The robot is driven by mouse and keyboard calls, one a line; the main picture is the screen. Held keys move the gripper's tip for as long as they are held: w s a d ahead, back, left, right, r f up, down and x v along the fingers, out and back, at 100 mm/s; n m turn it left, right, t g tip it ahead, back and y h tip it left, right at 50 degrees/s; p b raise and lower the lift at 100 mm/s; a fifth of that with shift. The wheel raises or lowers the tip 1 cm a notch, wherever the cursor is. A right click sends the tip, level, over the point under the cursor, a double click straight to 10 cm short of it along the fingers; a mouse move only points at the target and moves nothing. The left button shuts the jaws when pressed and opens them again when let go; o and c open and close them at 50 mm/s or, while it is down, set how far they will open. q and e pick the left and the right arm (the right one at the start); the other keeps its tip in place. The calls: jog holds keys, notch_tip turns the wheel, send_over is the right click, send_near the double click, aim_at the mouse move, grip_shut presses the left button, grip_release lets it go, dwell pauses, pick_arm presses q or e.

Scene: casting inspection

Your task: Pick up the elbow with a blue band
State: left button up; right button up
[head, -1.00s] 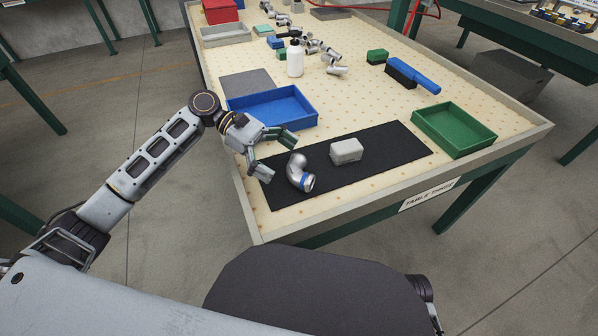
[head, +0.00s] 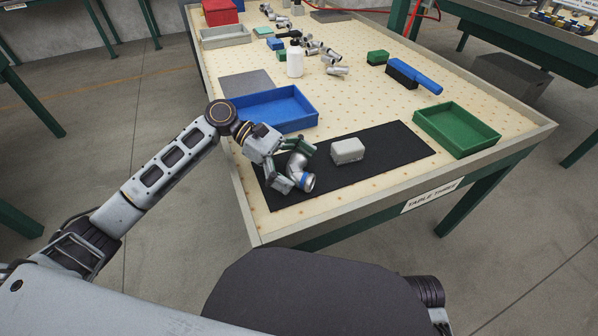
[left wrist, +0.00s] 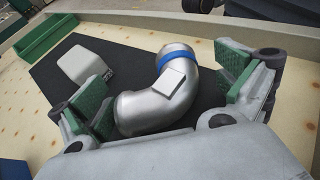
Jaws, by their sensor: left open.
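The elbow (head: 296,170) is a silver bent pipe with a blue band (head: 307,181) near one end. It lies on the black mat (head: 385,147) at the front of the table. My left gripper (head: 292,164) is open, with its fingers on either side of the elbow. In the left wrist view the elbow (left wrist: 162,98) lies between the two green finger pads, and the blue band shows near its upper right end. A gap shows between the elbow and the right finger; contact at the left finger is unclear. My right gripper is not in view.
A grey-white block (head: 348,151) lies on the mat just right of the elbow. A blue tray (head: 313,117) stands behind the gripper, and a green tray (head: 456,147) stands at the right. A white bottle (head: 295,59) and several metal fittings are farther back.

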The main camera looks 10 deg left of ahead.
aim_at(299, 166)
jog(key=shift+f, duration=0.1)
pick_arm(q)
jog(key=c, duration=1.5)
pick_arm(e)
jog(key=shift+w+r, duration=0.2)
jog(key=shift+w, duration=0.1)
pick_arm(q)
jog(key=shift+r, duration=0.15)
jog(key=shift+r, duration=0.4)
jog(key=shift+r+p, duration=1.75)
jog(key=shift+r, duration=2.8)
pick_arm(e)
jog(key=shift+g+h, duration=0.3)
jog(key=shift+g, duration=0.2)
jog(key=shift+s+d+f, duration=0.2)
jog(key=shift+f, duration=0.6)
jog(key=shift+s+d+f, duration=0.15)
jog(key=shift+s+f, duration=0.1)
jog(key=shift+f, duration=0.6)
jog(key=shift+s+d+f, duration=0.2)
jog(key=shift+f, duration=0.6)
